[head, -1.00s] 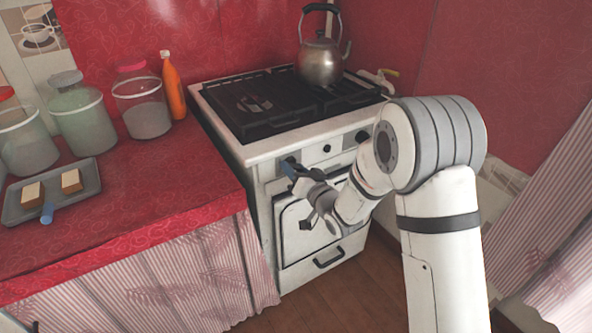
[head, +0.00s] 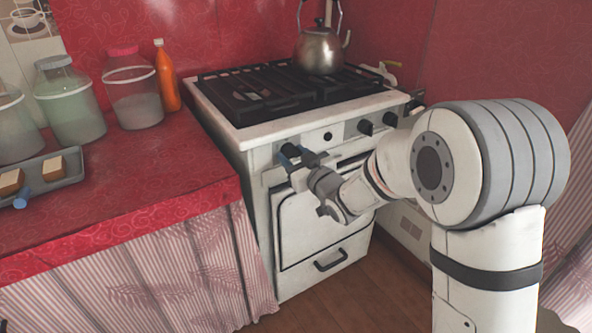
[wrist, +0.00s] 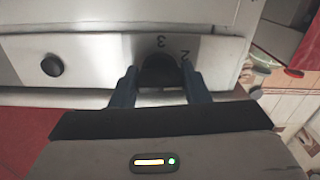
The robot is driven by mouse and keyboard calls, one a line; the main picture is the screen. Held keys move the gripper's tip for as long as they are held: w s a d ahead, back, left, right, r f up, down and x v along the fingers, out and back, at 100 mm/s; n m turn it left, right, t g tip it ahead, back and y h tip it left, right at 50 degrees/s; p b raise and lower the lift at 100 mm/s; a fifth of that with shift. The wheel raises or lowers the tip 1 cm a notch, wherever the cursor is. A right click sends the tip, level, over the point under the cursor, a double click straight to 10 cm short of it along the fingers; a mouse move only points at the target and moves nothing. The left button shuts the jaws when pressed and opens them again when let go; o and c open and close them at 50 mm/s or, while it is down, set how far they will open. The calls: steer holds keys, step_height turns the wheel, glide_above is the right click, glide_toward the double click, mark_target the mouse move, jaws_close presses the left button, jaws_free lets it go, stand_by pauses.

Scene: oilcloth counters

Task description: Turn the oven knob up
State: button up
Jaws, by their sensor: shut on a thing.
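The white oven (head: 325,228) stands under a black gas hob, with a row of black knobs along its front panel. My gripper (head: 294,157) is at the leftmost knob (head: 289,149). In the wrist view my two blue fingers (wrist: 160,84) lie on either side of the black oven knob (wrist: 159,68) and are shut on it. The numbers 3 and 2 show on the panel beside the knob. Part of the knob is hidden by my fingers and gripper body.
A small black button (head: 327,136) and further knobs (head: 365,127) sit to the right. A kettle (head: 318,50) stands on the hob (head: 285,92). The red counter (head: 120,195) on the left holds jars, an orange bottle (head: 167,76) and a tray (head: 62,180). The oven door is closed.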

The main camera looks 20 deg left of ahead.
steer(key=n+b, duration=0.3)
steer(key=shift+a+r+n+b, duration=0.1)
steer(key=shift+n+b, duration=0.7)
steer(key=shift+b, duration=0.05)
steer(key=o, duration=1)
steer(key=shift+p+v, duration=0.75)
steer(key=shift+v, duration=3.15)
